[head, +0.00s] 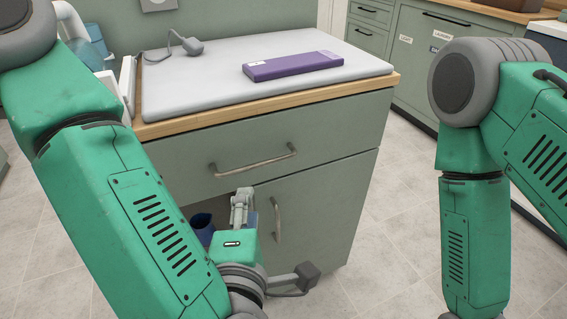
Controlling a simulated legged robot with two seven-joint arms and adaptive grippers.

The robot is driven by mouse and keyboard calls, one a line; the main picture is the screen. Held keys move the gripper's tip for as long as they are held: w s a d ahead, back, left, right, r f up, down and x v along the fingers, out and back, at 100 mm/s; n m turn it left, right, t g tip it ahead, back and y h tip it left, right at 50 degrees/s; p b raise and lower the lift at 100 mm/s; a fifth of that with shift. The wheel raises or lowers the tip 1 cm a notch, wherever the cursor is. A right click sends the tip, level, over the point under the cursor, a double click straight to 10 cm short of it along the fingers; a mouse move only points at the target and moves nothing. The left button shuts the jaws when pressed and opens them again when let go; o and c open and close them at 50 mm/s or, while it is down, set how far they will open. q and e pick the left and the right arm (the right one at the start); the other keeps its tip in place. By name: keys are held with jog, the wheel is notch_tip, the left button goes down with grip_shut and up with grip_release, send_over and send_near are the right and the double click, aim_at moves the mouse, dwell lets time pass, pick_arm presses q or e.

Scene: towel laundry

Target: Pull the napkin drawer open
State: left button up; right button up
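The drawer (335,128) is the wide green-grey front under the wooden top of the cabinet, and it looks closed. Its metal bar handle (254,161) runs across the middle of the front. My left gripper (243,196) is below the handle in the picture, in front of the cabinet. Its fingers look small and close together, and I cannot tell whether they are open or shut. No contact with the handle shows. My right arm comes down at the right, and its gripper is outside the view.
A grey pad (205,97) covers the cabinet top, with a purple box (292,66) on it. Below the drawer is a door with a vertical handle (276,218); a dark blue container (203,227) shows beside my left gripper. Tiled floor is clear between cabinet and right arm.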

aim_at(258, 165)
pick_arm(q)
jog(key=b+x, duration=0.4)
jog(key=x, duration=0.9)
jog(key=shift+w+f, duration=0.1)
jog(key=shift+f, duration=0.05)
jog(key=shift+w+d, duration=0.1)
jog(key=shift+d, duration=0.5)
jog(key=c, duration=0.7)
jog(key=shift+a, duration=0.25)
